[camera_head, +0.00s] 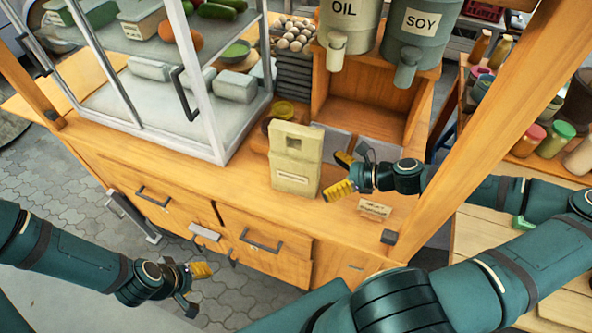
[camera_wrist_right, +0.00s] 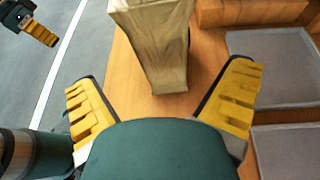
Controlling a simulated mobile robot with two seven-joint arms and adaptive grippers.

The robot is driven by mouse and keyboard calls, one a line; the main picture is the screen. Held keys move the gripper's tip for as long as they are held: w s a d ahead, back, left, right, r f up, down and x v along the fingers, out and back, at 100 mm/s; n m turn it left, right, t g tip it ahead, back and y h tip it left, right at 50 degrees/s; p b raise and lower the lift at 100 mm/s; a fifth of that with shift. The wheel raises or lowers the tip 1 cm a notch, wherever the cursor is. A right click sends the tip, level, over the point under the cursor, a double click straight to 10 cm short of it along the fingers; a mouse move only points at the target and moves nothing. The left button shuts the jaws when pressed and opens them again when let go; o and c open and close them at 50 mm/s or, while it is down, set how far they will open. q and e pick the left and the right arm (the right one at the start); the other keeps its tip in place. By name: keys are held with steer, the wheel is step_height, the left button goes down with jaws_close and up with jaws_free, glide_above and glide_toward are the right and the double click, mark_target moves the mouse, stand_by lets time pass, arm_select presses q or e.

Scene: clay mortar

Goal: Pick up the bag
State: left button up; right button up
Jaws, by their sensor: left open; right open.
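The beige paper bag (camera_head: 295,159) stands upright on the wooden counter (camera_head: 237,176), right of the glass case. It also shows in the right wrist view (camera_wrist_right: 158,42), ahead of my right gripper and between the lines of its fingers. My right gripper (camera_head: 341,174) is open just right of the bag, apart from it; its yellow finger pads show on both sides in the wrist view (camera_wrist_right: 160,105). My left gripper (camera_head: 197,284) is open and empty, low in front of the cart's drawers, well away from the bag. The bag's far side is hidden.
A glass case (camera_head: 215,130) with vegetables stands left of the bag. A small sign (camera_head: 374,208) stands at the counter's front edge. A wooden post (camera_head: 455,130) rises to the right.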

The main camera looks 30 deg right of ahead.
steer(key=shift+b+x, duration=0.7)
steer(key=shift+x, duration=2.05)
steer(key=shift+w+d, duration=0.1)
steer(key=shift+w, duration=0.05)
steer(key=c, duration=1.3)
